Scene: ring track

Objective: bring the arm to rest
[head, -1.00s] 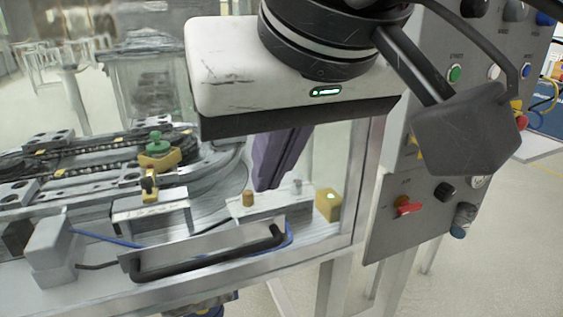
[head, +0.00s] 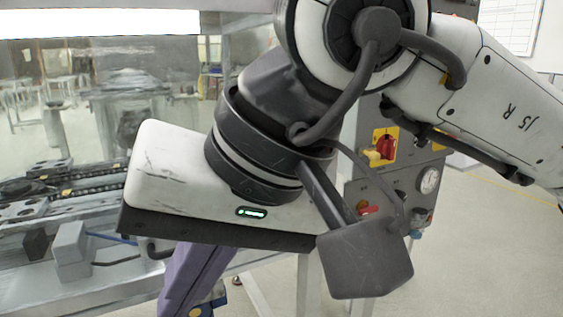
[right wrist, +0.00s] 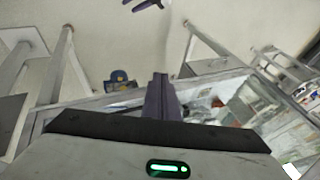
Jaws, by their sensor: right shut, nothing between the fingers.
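My right gripper (head: 190,285) hangs in front of the ring-track machine in the head view, its purple fingers pointing down and slightly left. The fingers are together with nothing between them. In the right wrist view the shut fingers (right wrist: 160,98) point away from the camera, over the machine's front edge and the floor. The white gripper body and the right arm (head: 480,85) fill the middle and right of the head view and hide much of the machine.
The ring track (head: 65,190) lies at the left behind the gripper, with a grey block (head: 70,250) near its front. A grey control panel (head: 420,180) with a red switch and a gauge stands behind the arm. Open floor (head: 480,260) lies at the right.

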